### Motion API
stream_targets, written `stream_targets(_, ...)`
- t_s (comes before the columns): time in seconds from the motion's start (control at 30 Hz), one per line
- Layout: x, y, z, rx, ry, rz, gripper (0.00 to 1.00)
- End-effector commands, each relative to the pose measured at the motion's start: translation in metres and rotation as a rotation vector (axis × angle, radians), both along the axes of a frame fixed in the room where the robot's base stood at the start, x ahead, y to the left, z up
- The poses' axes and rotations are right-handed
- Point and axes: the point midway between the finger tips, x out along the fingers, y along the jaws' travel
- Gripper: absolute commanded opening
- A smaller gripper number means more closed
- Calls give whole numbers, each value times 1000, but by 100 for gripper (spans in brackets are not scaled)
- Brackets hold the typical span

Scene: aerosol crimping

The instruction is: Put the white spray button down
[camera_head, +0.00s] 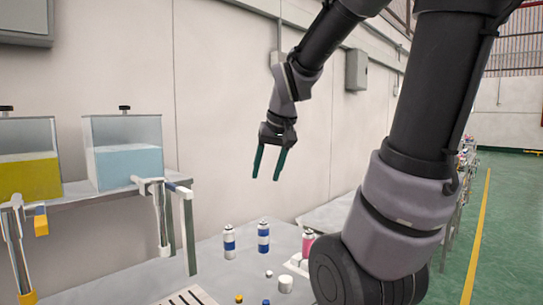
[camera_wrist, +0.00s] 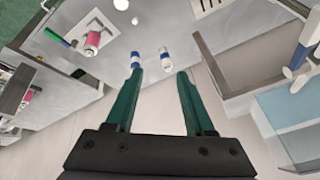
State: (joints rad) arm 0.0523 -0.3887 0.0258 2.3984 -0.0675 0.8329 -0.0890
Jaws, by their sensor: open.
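My gripper (camera_head: 266,178) is open and empty, raised high above the table with its green fingers pointing down. In the wrist view its fingers (camera_wrist: 158,72) are spread apart with nothing between them. A small white piece that looks like the white spray button (camera_head: 269,273) rests on the grey table, well below and apart from my gripper. It also shows as a small white dot near the top of the wrist view (camera_wrist: 135,20). A larger white cap (camera_head: 286,284) stands to its right, also in the wrist view (camera_wrist: 121,4).
Two blue-and-white cans (camera_head: 229,242) (camera_head: 263,236) and a pink can (camera_head: 307,243) stand on the table (camera_head: 205,262). A yellow cap (camera_head: 239,298) and a blue cap (camera_head: 266,301) lie in front. Tanks of yellow (camera_head: 30,176) and blue liquid (camera_head: 128,163) stand on a raised shelf left.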

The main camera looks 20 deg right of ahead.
Motion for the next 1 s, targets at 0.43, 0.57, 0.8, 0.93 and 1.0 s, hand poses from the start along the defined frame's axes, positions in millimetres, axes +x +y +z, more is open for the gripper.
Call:
stream_targets(0.43,-81,23,51,149,-175,-82,54)
stream_targets(0.57,-83,24,51,154,-177,-84,54)
stream_targets(0.8,-83,24,51,154,-177,-83,54)
stream_targets(0.93,-83,24,51,153,-177,-84,54)
stream_targets(1.0,-82,24,51,153,-177,-84,54)
